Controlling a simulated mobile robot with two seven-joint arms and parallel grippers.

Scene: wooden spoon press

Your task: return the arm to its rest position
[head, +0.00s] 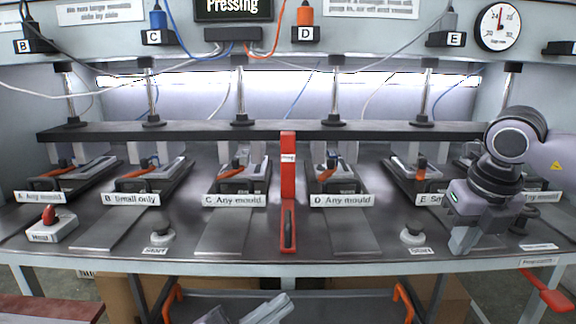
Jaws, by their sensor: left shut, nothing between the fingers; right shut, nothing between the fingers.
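My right arm comes in from the right edge, and its gripper (462,243) points down near the front edge of the bench (365,262), in front of station E. The gripper's fingers look closed and hold nothing. The gripper covers part of the station E label and the slot behind it.
Pressing stations with orange-handled moulds line the bench under a dark crossbar (200,132). A red upright lever (288,170) stands mid-bench. A red-knobbed switch box (51,224) is at left. Two round knobs (161,233) (413,234) sit near the front edge. A red handle (547,292) juts out lower right.

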